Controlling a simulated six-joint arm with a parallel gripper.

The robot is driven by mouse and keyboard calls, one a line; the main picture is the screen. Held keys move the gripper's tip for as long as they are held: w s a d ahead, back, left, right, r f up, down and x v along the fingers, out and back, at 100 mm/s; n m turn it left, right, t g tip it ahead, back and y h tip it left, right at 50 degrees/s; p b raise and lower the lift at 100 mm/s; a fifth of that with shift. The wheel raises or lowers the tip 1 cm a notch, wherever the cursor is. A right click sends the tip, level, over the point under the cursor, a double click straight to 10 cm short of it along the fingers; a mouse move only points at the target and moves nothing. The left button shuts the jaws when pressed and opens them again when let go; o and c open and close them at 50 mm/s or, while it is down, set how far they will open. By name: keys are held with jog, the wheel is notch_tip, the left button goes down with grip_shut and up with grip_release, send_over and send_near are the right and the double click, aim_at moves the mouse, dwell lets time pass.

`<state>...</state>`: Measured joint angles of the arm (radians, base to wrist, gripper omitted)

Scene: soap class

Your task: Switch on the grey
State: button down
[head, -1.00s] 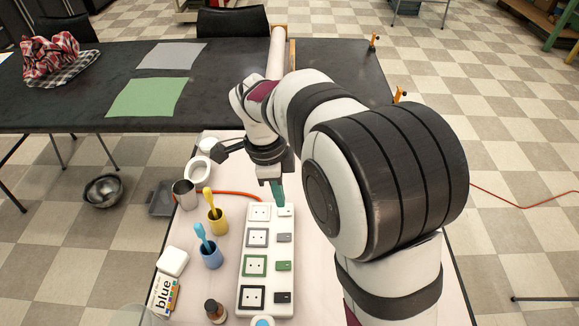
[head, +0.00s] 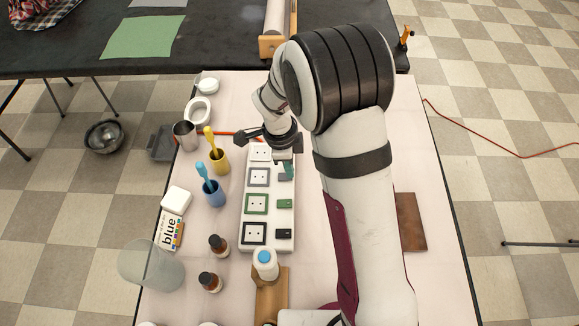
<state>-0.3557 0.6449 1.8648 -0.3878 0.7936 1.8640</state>
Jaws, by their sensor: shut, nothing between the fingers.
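A white power strip (head: 247,243) lies on the pale table. It has sockets framed in white, grey, green and black, each with a switch to its right. The grey-framed socket (head: 258,177) is second from the far end. My gripper (head: 288,170) is shut and empty, pointing down over the switch column level with the grey socket. Its teal fingertips hide most of the grey switch; I cannot tell whether they touch it or how it is set. The green switch (head: 284,203) and black switch (head: 283,233) are in plain view nearer the camera.
A yellow cup (head: 219,160) and a blue cup (head: 213,194) with toothbrushes stand left of the strip. Two brown bottles (head: 219,244) stand at the near left. A brown board (head: 411,222) lies right of my arm.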

jog(key=shift+f, duration=0.3)
jog(key=shift+d+f, duration=0.15)
jog(key=shift+f, duration=0.1)
jog(key=shift+a+r, duration=0.25)
jog(key=shift+a, duration=0.55)
